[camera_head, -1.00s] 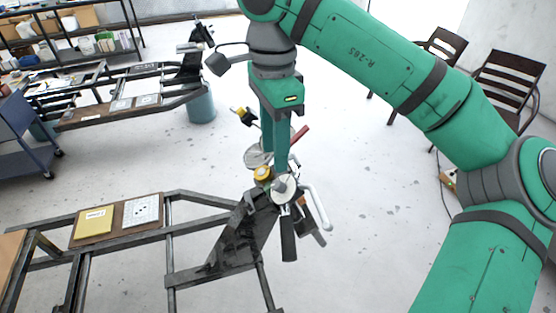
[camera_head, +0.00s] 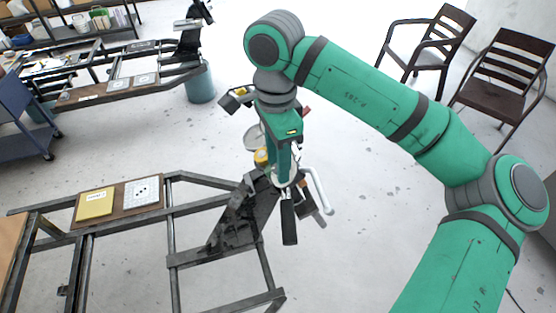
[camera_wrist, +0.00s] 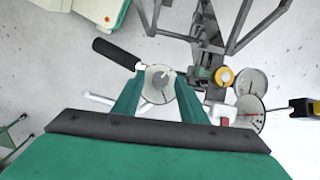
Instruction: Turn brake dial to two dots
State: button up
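The likely brake dial (camera_wrist: 158,84) is a pale round disc with a small grey centre knob and a red mark, in the middle of the wrist view. My gripper (camera_wrist: 158,91) is open, one green finger on each side of the centre knob, with gaps between. In the head view my gripper (camera_head: 284,172) points down over the dial at the end of the dark metal frame and mostly hides it. I cannot tell whether the fingertips touch the disc. No dots can be made out on the dial. A white card with dark dots (camera_head: 143,191) lies on the frame's board.
A black-handled lever (camera_wrist: 116,53) and a white bent pipe (camera_head: 317,190) stick out beside the dial. A yellow knob (camera_wrist: 224,76) and round gauges (camera_wrist: 250,84) are close by. A yellow card (camera_head: 95,204) lies left of the dotted card. Chairs (camera_head: 505,75) stand back right.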

jog(key=shift+f, duration=0.15)
jog(key=shift+c, duration=0.4)
grip_shut()
jog(key=shift+m+t, duration=0.3)
jog(key=m+t, duration=0.3)
jog(key=shift+s+d+m+y, duration=0.1)
jog(key=shift+s+m+y, duration=0.2)
jog(key=shift+s, duration=0.05)
jog(key=m+t, duration=0.2)
jog(key=m, duration=0.1)
jog(key=m+t, duration=0.2)
jog(key=shift+s+f+h, duration=0.2)
jog(key=shift+s+h, duration=0.1)
jog(key=shift+h, duration=0.1)
